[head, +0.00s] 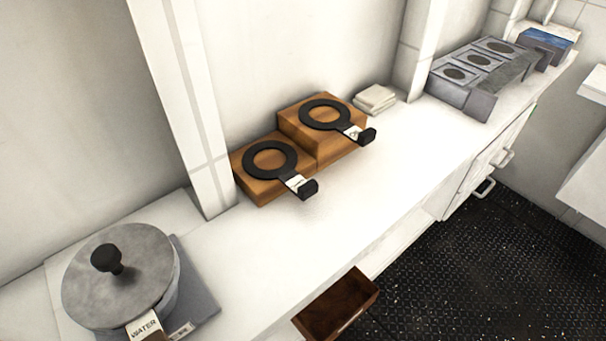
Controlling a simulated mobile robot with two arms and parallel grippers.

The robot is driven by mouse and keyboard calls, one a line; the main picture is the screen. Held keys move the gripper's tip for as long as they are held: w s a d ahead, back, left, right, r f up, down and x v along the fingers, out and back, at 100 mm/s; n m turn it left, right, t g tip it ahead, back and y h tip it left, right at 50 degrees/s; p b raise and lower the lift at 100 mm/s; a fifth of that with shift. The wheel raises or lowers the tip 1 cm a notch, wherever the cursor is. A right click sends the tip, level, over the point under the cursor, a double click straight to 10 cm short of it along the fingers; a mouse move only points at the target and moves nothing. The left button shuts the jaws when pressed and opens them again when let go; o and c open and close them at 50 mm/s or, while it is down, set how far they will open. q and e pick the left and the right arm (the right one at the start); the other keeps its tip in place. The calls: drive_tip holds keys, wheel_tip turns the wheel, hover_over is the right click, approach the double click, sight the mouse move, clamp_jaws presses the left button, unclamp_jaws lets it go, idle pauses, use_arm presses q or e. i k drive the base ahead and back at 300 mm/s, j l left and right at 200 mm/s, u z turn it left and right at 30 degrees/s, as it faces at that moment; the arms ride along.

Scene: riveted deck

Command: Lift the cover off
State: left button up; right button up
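The cover (119,277) is a round grey lid with a black knob (107,258) on top. It sits on a round pot (166,303) at the lower left of the head view, on the white counter. A white label reading "WATER" (144,326) shows at the pot's front, cut by the bottom edge of the picture. Neither of my grippers is in the head view.
A grey plate (201,299) lies under the pot. Two wooden blocks (262,188) (292,122) with black rings stand further along the counter. A brown open box (337,305) is at the counter's front edge. The counter (345,210) between is clear.

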sight(116, 278)
drive_tip(key=u, duration=1.45)
